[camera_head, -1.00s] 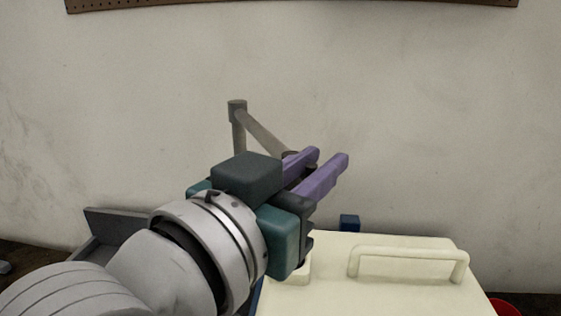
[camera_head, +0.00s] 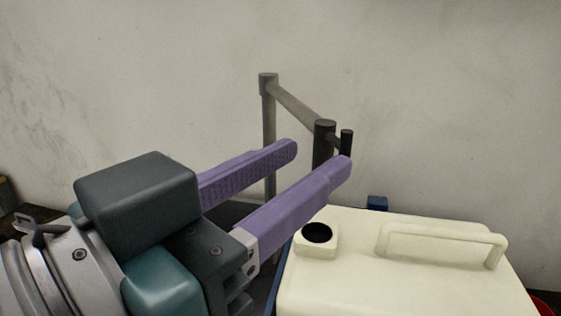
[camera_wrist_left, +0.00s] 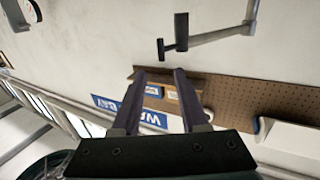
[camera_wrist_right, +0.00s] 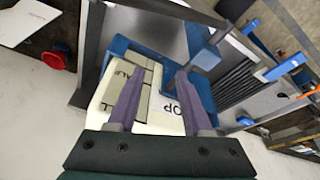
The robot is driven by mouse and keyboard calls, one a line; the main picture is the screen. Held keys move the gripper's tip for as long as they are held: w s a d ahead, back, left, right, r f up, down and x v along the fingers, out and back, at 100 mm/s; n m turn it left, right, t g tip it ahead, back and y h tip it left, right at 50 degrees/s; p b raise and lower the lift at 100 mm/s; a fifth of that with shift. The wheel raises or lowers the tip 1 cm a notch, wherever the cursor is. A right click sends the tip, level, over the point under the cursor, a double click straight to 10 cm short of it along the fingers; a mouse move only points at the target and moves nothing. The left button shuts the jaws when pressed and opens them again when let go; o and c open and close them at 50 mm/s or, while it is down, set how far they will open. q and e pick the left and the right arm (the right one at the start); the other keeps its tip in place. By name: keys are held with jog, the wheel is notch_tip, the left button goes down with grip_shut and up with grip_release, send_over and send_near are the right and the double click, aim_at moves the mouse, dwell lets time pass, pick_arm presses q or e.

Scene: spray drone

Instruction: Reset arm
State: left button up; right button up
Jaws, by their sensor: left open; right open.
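My left gripper (camera_head: 318,160) is open and empty, its two purple fingers pointing up and right in the head view. It also shows in the left wrist view (camera_wrist_left: 160,73) with nothing between the fingers. A cream tank (camera_head: 400,285) with a raised handle (camera_head: 440,240) and an open dark filler hole (camera_head: 317,233) is below and right of the fingers. My right gripper (camera_wrist_right: 160,74) is open in the right wrist view, over a white surface with black lettering (camera_wrist_right: 172,108) between blue side parts. The right gripper is outside the head view.
A grey pipe frame (camera_head: 268,130) with dark upright ends (camera_head: 325,140) stands behind the left fingers; one finger overlaps it in the picture. A pegboard (camera_wrist_left: 235,97) hangs on the pale wall. A red round object (camera_wrist_right: 56,57) lies at left in the right wrist view.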

pick_arm(q)
jog(key=shift+s+a, duration=0.3)
jog(key=shift+s, duration=0.05)
jog(key=s+a+f+n+g+y, duration=0.4)
jog(key=a+f+y, duration=0.3)
jog(key=a+f, duration=0.4)
jog(key=s+a+f+n+g+y, duration=0.1)
jog(key=s+a+f+g+y, duration=0.15)
jog(key=s+a, duration=0.2)
jog(key=s+a+f+n+g+y, duration=0.1)
jog(key=s+a+f+g+y, duration=0.1)
jog(key=s+a+f+g, duration=0.3)
notch_tip(320, 180, up, 30)
jog(key=s+d+t+p, duration=0.1)
jog(key=p, duration=2.8)
jog(key=shift+s+d, duration=0.25)
jog(key=shift+d, duration=0.05)
